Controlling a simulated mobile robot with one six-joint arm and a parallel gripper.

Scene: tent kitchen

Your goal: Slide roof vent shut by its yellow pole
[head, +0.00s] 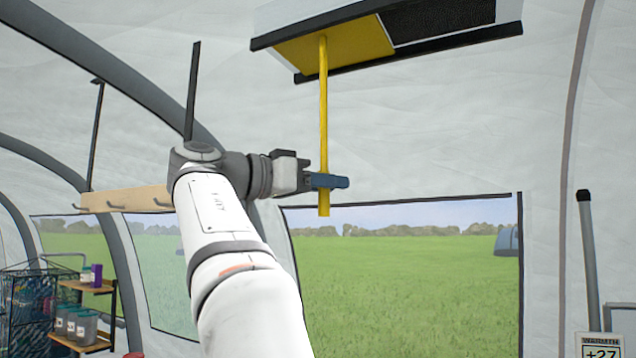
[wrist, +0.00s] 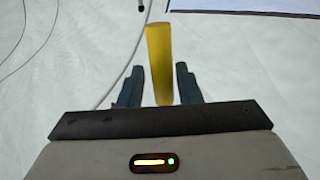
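The roof vent's yellow panel (head: 350,42) sits in the left part of its dark-railed frame in the ceiling. Dark mesh (head: 438,17) is uncovered to its right. The yellow pole (head: 323,110) hangs straight down from the panel. My gripper (head: 331,181) is near the pole's lower end, with its blue fingers around it. In the wrist view, the pole (wrist: 159,60) stands between the two fingers of my gripper (wrist: 160,78), with narrow gaps visible beside it. The fingers look open, not clamped. Part of the pole is hidden behind the fingers in the head view.
A wooden hook rail (head: 125,199) hangs at left on dark straps. A shelf with jars (head: 75,325) and a wire rack (head: 30,300) stand at lower left. A grey post (head: 588,260) and a small sign (head: 600,345) are at right. The air around the pole looks clear.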

